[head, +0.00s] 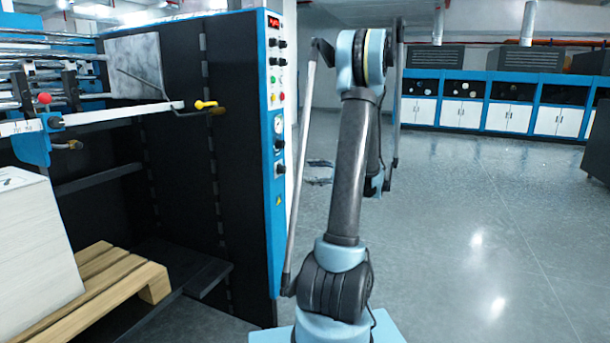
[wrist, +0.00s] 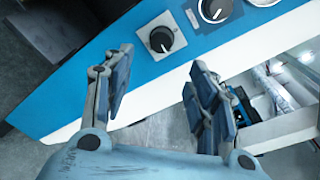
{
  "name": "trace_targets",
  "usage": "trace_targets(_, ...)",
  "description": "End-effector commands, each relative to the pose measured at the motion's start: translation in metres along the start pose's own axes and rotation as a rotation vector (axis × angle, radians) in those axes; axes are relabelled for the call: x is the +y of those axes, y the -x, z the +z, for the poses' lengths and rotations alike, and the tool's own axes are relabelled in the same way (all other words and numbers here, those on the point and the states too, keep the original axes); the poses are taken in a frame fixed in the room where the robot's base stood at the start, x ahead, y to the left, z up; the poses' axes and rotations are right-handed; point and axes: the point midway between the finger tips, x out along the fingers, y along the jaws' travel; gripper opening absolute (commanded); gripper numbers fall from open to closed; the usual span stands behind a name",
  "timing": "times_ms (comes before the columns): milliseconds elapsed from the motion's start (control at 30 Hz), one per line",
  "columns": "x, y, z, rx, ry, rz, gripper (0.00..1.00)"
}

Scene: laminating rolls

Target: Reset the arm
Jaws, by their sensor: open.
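My arm rises in the middle of the head view, with its upper links folded back down. My gripper (head: 319,173) shows left of the arm in the head view, near the blue edge of the machine's control panel (head: 277,120). In the wrist view my gripper (wrist: 163,78) has its two fingers apart with nothing between them. Beyond the fingertips is the panel face with a black knob (wrist: 161,39). The gripper looks clear of the knob, though the exact gap cannot be told.
The large black machine (head: 180,150) stands close on the left. A stack of white sheets (head: 35,255) and a wooden pallet (head: 100,285) are at lower left. A yellow-handled crank (head: 206,104) sticks out. Blue and white cabinets (head: 510,116) line the back. Floor on the right is clear.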

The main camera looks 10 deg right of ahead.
Motion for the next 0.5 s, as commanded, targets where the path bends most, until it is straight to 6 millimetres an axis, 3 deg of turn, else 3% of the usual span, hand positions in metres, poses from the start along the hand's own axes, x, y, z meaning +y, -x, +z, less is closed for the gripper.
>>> trace_targets(500, 0.0024, 0.0019, 0.0032, 0.005, 0.007, 0.011, 0.53)
